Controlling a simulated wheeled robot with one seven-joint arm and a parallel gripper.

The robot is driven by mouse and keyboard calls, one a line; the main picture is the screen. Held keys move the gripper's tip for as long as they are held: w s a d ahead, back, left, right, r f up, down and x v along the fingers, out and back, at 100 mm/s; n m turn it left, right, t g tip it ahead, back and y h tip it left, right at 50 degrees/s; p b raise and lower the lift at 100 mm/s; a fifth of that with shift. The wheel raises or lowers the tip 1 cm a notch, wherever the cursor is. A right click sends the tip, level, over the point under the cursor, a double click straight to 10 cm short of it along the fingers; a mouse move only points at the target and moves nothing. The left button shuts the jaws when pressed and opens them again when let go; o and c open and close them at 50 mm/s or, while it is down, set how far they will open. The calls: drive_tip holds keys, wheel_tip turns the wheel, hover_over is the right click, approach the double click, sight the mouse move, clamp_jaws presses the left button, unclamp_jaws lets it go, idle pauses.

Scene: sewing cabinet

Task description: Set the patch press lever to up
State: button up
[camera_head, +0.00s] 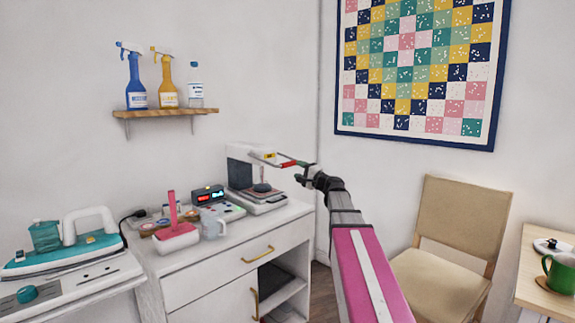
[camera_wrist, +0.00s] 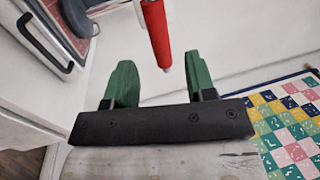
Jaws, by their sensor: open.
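The patch press (camera_head: 240,168) is a white machine with a dark plate, standing at the back right of the white cabinet top. Its lever (camera_head: 268,158) is a thin metal frame reaching out from the top of the press toward my gripper, close to level. The lever's red handle (camera_head: 288,164) also shows in the wrist view (camera_wrist: 158,35), in the gap between the green fingertips and beyond them. My gripper (camera_wrist: 160,80) is open, with a finger on each side of the handle's line. I cannot tell whether either finger touches it. In the head view my gripper (camera_head: 309,178) is small and dark.
A teal iron (camera_head: 75,250) sits at left. A wall shelf (camera_head: 165,112) holds bottles. A beige chair (camera_head: 450,240) stands at right.

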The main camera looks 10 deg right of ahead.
sight(290, 166)
drive_tip(key=x, duration=0.8)
drive_tip(key=shift+w+a, duration=0.2)
drive_tip(key=shift+w, duration=0.1)
clamp_jaws()
